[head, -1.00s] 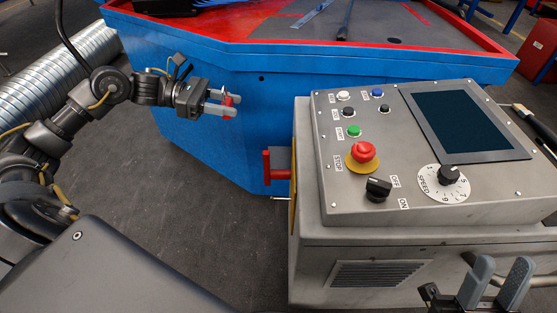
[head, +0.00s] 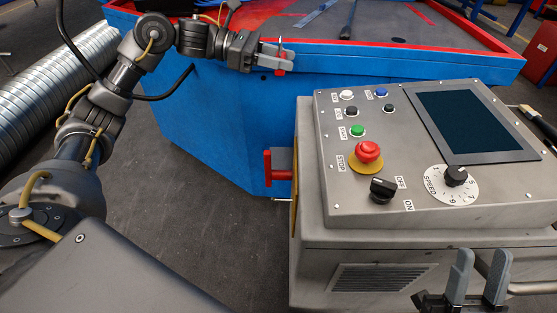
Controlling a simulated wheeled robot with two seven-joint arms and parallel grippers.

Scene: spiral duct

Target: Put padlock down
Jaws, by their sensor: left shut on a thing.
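My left gripper (head: 272,58) is shut on a small red padlock (head: 284,63), whose thin metal shackle shows at the fingertips. It holds the padlock at the near red rim of the blue table (head: 215,110); I cannot tell whether the padlock touches the rim or hangs in front of it. My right gripper (head: 477,278) is at the bottom right, in front of the grey control box. Its two grey fingers stand apart, with nothing between them.
The grey control box (head: 312,225) has a red stop button (head: 368,151), knobs and a dark screen (head: 470,125). A red handle (head: 268,168) juts from its left side. A ruler (head: 316,14) lies on the table. A spiral duct (head: 45,90) lies at the left.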

